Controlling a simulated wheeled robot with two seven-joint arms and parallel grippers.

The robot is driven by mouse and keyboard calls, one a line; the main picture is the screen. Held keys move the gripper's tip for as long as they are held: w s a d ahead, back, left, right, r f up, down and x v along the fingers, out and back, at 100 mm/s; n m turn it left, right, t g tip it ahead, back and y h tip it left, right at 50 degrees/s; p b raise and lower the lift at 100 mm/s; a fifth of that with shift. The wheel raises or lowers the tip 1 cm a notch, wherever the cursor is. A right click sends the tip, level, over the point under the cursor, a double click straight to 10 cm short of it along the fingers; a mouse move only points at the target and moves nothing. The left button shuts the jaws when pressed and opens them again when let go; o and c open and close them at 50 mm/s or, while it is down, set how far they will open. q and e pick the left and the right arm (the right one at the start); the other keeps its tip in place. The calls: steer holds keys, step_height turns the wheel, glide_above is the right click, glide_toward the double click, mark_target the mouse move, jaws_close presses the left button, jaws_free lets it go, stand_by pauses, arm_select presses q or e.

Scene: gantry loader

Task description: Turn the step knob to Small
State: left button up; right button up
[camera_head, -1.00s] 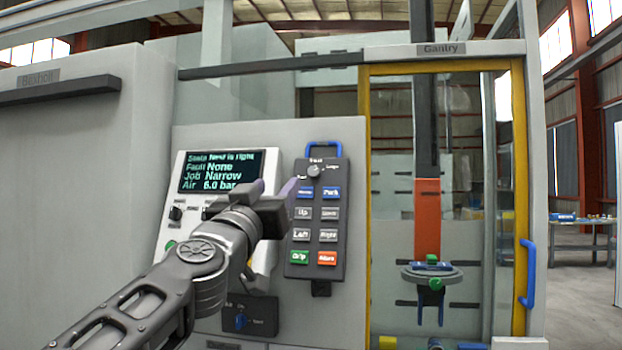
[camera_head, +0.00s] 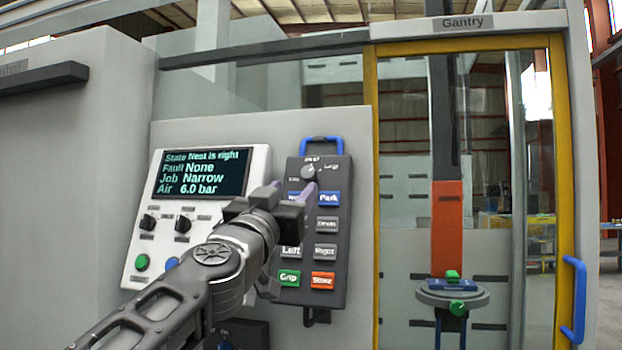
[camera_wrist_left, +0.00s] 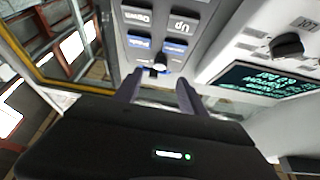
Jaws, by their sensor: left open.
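The step knob (camera_head: 309,172) is a small round dark knob at the top of the black pendant (camera_head: 344,245), with small labels around it. Which label it points to is too small to tell. The knob also shows in the left wrist view (camera_wrist_left: 159,62), between the fingers and just beyond their tips. My left gripper (camera_head: 292,189) is open, just below and in front of the knob, its fingers hiding part of the upper buttons. Its two fingers also show in the left wrist view (camera_wrist_left: 159,84). I cannot tell whether they touch the knob. My right gripper is not in view.
A white panel with a screen (camera_head: 203,172), two black knobs and push buttons stands left of the pendant. A blue handle (camera_head: 321,143) tops the pendant. To the right is a yellow-framed door (camera_head: 371,215) with a blue handle (camera_head: 573,300).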

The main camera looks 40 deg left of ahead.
mark_target(307, 172)
arm_select(q)
steer(key=shift+p+x, duration=1.15)
steer(key=shift+x, duration=2.6)
steer(key=shift+r, duration=0.15)
jaws_close()
